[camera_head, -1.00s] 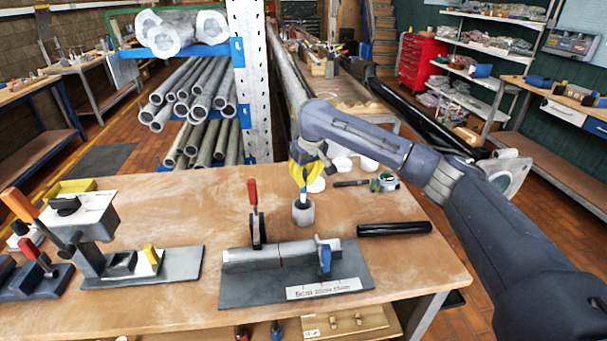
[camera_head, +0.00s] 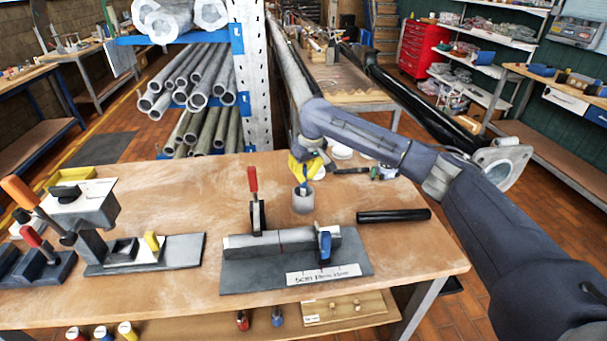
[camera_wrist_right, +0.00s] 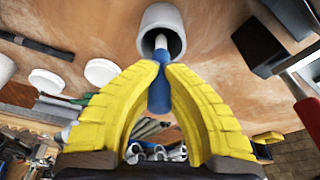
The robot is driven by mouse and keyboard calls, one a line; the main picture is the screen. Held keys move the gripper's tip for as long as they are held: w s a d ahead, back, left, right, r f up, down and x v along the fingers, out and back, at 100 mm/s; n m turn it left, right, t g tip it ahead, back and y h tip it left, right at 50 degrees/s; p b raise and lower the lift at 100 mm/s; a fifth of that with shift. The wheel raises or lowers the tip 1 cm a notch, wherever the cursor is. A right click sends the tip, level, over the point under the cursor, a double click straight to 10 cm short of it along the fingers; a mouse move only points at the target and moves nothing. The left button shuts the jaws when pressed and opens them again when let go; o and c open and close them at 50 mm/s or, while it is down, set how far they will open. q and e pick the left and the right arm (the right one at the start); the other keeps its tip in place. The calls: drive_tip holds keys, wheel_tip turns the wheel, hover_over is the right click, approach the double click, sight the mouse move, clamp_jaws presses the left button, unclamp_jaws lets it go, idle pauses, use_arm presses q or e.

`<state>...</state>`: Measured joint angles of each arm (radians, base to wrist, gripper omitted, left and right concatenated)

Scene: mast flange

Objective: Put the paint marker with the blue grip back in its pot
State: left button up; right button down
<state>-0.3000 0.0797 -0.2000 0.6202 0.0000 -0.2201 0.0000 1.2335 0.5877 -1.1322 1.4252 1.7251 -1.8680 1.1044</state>
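The paint marker with the blue grip (camera_wrist_right: 159,92) is between the yellow fingertips of my right gripper (camera_wrist_right: 163,68). The fingers close on its blue part. Its pale end (camera_wrist_right: 160,42) reaches into the mouth of the round grey pot (camera_wrist_right: 178,22); how deep is hard to tell. In the head view my right gripper (camera_head: 304,178) is just above the pot (camera_head: 303,203), which stands upright on the table (camera_head: 180,205) behind the grey clamp fixture (camera_head: 285,245). A bit of blue shows between the fingers. My left gripper is not in view.
A black tube (camera_head: 393,215) lies right of the pot. White round lids (camera_wrist_right: 102,71) and a dark tool (camera_wrist_right: 36,44) lie nearby. A red-handled toggle clamp (camera_head: 254,190) stands left of the pot. Bare tabletop lies farther left.

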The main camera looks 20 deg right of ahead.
idle(0.3)
drive_tip(key=c, duration=1.5)
unclamp_jaws()
